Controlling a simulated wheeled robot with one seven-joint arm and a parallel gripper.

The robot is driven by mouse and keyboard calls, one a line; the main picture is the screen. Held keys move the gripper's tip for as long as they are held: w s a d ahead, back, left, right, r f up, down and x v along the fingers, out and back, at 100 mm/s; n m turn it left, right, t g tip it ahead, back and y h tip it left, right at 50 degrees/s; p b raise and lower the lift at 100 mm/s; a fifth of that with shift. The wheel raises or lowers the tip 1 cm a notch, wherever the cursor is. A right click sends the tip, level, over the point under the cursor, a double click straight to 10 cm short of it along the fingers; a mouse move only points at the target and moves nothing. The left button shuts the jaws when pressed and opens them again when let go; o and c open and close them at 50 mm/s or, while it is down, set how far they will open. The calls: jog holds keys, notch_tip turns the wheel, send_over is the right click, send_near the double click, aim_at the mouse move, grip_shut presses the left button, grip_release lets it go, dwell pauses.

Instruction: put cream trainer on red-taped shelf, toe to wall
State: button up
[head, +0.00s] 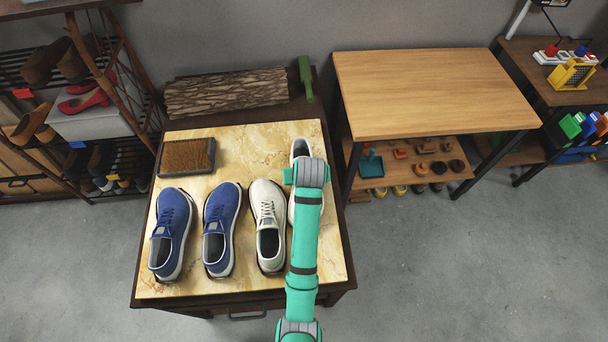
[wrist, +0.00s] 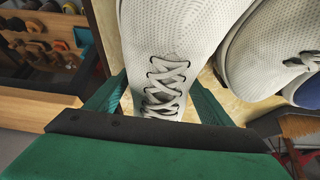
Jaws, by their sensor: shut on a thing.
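The cream trainer (wrist: 165,45) fills the middle of the wrist view, its laces between my fingers. My gripper (wrist: 158,105) is shut on it across the laced part. In the head view my arm covers most of this trainer (head: 300,148) at the right of the marble-topped table (head: 240,145). I cannot tell whether it touches the top. A second cream trainer (head: 268,225) lies just left of it, toe to the back; it also shows in the wrist view (wrist: 265,45). A red tape tag (head: 22,93) marks a shelf of the rack at left.
Two blue trainers (head: 171,235) (head: 222,230) and a brown brush (head: 187,157) are on the table. Blue (head: 77,145) and yellow (head: 113,177) tags sit lower. A wooden bench (head: 425,90) stands right.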

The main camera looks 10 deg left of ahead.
jog(key=shift+a+f, duration=0.15)
jog(key=shift+s+d, duration=0.1)
jog(key=shift+d, duration=0.25)
jog(key=o, duration=1.2)
jog(key=shift+c, duration=0.2)
jog(key=shift+o, duration=1.1)
jog(key=shift+a, duration=0.15)
